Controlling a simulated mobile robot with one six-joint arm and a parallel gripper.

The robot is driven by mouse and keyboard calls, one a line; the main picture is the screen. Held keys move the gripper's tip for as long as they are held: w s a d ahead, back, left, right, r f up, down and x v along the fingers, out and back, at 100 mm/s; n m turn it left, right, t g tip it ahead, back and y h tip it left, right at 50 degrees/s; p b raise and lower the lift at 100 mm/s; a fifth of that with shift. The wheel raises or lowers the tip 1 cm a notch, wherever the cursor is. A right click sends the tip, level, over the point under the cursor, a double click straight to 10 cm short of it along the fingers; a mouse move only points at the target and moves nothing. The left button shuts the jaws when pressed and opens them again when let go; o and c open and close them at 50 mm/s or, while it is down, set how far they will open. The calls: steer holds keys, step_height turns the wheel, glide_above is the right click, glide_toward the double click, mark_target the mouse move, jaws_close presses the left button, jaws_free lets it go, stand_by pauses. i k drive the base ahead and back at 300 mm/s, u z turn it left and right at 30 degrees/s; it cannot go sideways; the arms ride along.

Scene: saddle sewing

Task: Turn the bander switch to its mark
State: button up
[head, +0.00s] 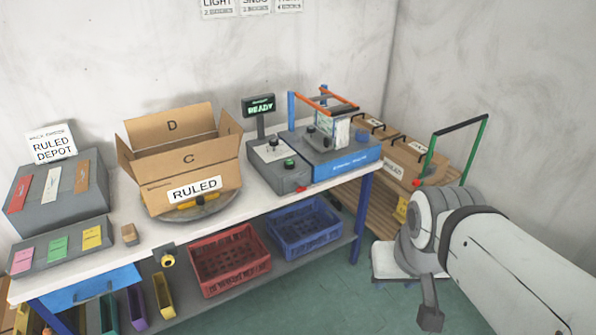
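The bander appears to be the blue-based machine (347,165) at the right end of the workbench, with an upright orange-and-blue frame (324,97). A small dark knob (311,129) sits on its top at the left. A grey control box (279,176) stands beside it, with a dark knob (272,143) and a green button (289,163). I cannot tell which knob is the bander switch, and its mark is too small to make out. My gripper (430,318) seems to be the dark end hanging below my arm at lower right, well away from the bench; its fingers are unclear.
A display (258,105) reads READY. An open carton labelled RULED (190,170) stands on a round turntable (205,209). Red (228,262) and blue (303,228) crates sit on the lower shelf. Boxes on a pallet (400,165) stand right of the bench. Green floor (365,300) is clear in front.

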mark_target(300, 189)
steer(key=i, duration=0.9)
steer(key=z, duration=0.05)
